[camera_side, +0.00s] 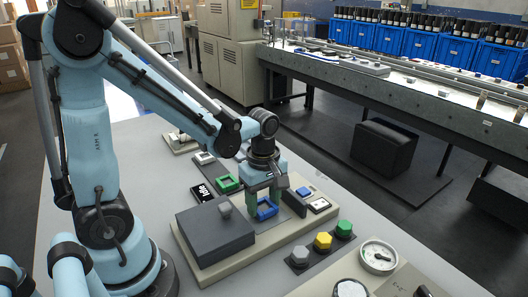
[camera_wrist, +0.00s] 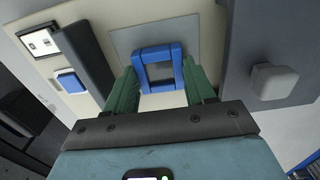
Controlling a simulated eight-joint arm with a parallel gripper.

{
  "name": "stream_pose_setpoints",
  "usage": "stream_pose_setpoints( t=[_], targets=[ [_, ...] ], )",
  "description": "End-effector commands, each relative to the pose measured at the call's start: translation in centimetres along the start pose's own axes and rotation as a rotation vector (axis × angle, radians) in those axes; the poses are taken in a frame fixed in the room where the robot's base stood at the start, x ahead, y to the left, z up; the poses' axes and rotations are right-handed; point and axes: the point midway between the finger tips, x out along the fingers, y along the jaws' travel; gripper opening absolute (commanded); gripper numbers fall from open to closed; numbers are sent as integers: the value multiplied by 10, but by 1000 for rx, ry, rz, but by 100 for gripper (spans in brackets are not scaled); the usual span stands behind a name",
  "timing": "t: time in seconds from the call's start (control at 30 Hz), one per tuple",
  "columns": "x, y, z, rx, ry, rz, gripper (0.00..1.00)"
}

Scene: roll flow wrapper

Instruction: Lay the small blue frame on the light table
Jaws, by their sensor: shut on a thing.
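The small blue frame (camera_side: 267,212) is a square ring with an open middle. My gripper (camera_side: 265,202) points down with its green fingers shut on the frame's two sides. The frame also shows between the fingertips in the wrist view (camera_wrist: 158,51), over a flat grey plate (camera_wrist: 125,38) set in a beige base (camera_wrist: 85,12). I cannot tell whether the frame touches the plate or hangs just above it. The light grey table top (camera_side: 125,150) carries the base and the other items.
A dark block with a grey knob (camera_side: 213,238) stands close left of my gripper. A dark upright piece (camera_side: 294,203) and a blue button (camera_side: 304,191) are close right. A green frame (camera_side: 227,183) lies behind. Grey, yellow and green knobs (camera_side: 322,241) stand in front.

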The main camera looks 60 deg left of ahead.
Motion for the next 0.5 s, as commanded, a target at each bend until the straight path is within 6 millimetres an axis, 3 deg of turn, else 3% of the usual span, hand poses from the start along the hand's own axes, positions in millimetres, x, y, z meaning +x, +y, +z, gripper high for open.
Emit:
stream_pose_setpoints(
  t=[0.47, 0.5],
  targets=[
    [7, 0, 0, 0, 0, 0, 25],
    [8, 0, 0, 0, 0, 0, 57]
  ],
)
